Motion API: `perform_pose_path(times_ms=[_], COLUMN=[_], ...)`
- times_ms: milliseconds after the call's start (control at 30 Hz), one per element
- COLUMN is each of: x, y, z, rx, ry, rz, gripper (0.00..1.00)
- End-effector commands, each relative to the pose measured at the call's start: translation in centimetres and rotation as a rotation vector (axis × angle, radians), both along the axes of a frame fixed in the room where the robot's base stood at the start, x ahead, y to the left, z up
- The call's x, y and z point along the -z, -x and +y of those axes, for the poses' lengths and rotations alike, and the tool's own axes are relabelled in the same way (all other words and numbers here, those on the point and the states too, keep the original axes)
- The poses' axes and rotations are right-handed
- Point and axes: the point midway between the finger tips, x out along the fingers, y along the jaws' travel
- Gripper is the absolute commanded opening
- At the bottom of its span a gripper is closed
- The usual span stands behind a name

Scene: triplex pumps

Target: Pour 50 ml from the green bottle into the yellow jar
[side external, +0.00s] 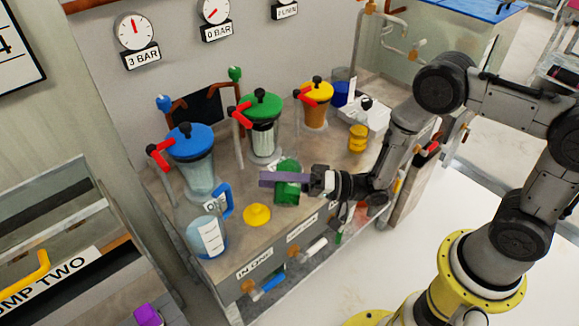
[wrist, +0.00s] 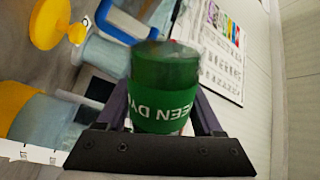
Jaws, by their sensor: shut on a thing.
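My gripper (side external: 270,180) is shut on the green bottle (side external: 288,196), near the front edge of the bench. A purple finger crosses the bottle's side. In the wrist view the bottle (wrist: 165,70) sits between both fingers, its white lettering upside down. I cannot tell whether its base touches the bench.
A yellow funnel-like piece (side external: 256,214) and a clear jug with blue handle (side external: 207,236) stand left of the bottle. Blue (side external: 190,140), green (side external: 262,106) and yellow (side external: 317,91) lidded pump vessels line the back. A white tray (side external: 362,117) sits behind the yellow container.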

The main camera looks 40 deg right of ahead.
Motion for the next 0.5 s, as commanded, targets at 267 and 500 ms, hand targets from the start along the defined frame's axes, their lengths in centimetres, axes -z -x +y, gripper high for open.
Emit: perform_pose_path(times_ms=[267, 500], x=[-0.01, 0.03], y=[-0.05, 0.01], z=[0.09, 0.03], rx=[-0.001, -0.001], ry=[-0.014, -0.023], rz=[0.011, 0.02], gripper=[0.0, 0.0])
